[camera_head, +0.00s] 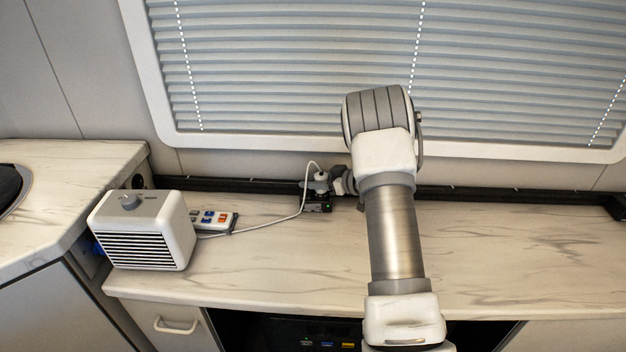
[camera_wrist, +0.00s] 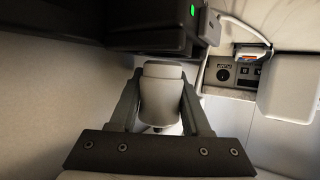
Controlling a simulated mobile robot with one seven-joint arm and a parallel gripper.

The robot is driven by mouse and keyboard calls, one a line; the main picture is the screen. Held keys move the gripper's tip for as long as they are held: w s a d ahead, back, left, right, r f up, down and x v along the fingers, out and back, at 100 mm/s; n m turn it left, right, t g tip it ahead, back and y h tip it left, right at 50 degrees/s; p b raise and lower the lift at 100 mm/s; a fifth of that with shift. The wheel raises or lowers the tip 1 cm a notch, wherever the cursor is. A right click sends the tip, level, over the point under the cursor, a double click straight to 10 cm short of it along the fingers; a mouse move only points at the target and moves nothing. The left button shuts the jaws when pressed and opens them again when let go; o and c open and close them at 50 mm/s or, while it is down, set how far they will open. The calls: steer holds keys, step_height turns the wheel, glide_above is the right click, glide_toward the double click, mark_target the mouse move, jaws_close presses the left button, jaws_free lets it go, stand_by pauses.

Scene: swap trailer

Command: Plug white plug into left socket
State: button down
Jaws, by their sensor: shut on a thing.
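My gripper (camera_head: 322,184) is shut on the white plug (camera_wrist: 160,92). In the wrist view my gripper (camera_wrist: 161,98) has a dark finger on each side of the plug. In the head view the plug (camera_head: 321,176) is small, and a white cable (camera_head: 303,203) loops from its top down to the left. A black box (camera_head: 317,206) with a green light is just below the gripper. In the wrist view this box (camera_wrist: 150,32) is close above the plug; I cannot tell whether they touch. A dark round socket (camera_head: 138,182) shows on the left counter's side. A socket panel (camera_wrist: 234,76) shows right of the plug.
A white heater (camera_head: 147,232) stands at the counter's left end and partly hides the left counter's side. A power strip (camera_head: 214,219) with coloured switches lies beside it. A black rail (camera_head: 240,186) runs under the window. The counter's right half (camera_head: 520,245) is clear.

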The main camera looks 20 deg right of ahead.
steer(key=shift+f+b, duration=0.3)
steer(key=shift+f, duration=0.3)
stand_by(0.5)
steer(key=c, duration=0.5)
jaws_free()
steer(key=shift+o, duration=1.1)
steer(key=shift+r, duration=0.1)
